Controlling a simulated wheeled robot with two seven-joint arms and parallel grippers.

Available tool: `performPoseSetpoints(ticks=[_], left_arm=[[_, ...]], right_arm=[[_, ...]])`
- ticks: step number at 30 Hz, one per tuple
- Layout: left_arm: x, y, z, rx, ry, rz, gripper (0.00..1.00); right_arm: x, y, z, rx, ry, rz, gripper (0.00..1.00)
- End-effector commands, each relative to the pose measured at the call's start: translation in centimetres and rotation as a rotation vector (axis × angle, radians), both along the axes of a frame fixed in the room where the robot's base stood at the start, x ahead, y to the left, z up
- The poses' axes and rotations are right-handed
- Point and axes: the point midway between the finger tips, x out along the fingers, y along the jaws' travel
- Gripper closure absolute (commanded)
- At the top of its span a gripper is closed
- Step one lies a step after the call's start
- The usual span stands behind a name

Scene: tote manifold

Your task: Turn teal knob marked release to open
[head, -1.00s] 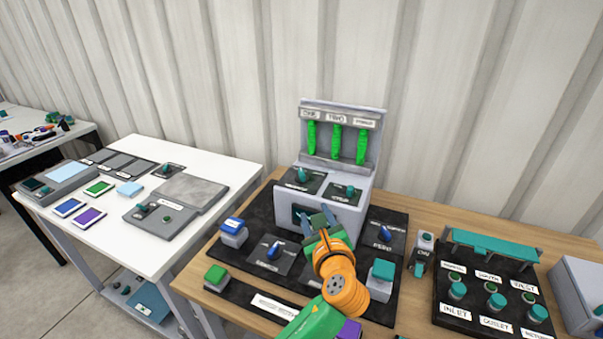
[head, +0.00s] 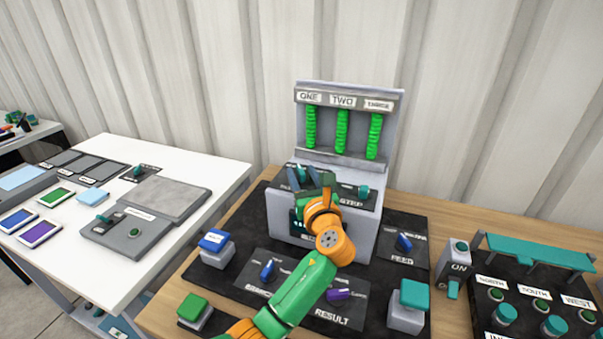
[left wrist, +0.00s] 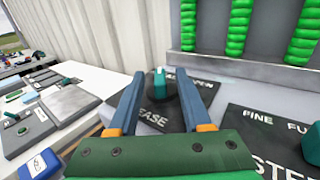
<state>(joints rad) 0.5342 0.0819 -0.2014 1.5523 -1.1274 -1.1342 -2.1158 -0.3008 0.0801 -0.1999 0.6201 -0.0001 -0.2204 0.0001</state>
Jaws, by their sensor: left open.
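The teal release knob (left wrist: 160,82) stands on a dark plate on top of the grey machine. In the left wrist view it shows between my fingertips, a white mark on it; "EASE" and part of "OPEN" can be read on its plate. In the head view only a bit of the knob (head: 302,171) shows behind my fingers. My left gripper (head: 309,177) is open and empty, one finger on either side of the knob in the left wrist view (left wrist: 161,75); I cannot tell whether they touch it. My right gripper is in neither view.
A second teal knob (head: 363,191), marked for step, sits just right on the same machine. Behind rises a panel (head: 345,158) with several green columns. Blue knobs and buttons surround the machine's foot. A white table (head: 190,158) stands left, a teal-barred panel (head: 540,252) right.

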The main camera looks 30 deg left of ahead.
Motion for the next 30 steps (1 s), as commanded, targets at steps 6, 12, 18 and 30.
performPoseSetpoints(ticks=[6, 12, 18, 30], left_arm=[[0.5, 0.6, -0.1, -0.002, -0.001, 0.000, 0.51], [0.5, 0.6, -0.1, -0.002, -0.001, 0.000, 0.81], [0.5, 0.6, -0.1, -0.003, 0.000, 0.000, 1.00], [0.3, 0.7, 0.5, 0.000, 0.004, -0.091, 1.00]], right_arm=[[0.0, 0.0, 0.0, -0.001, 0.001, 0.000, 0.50], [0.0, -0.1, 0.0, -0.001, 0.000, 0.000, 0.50], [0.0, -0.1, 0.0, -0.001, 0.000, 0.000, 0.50], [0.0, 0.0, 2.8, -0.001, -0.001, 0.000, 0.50]])
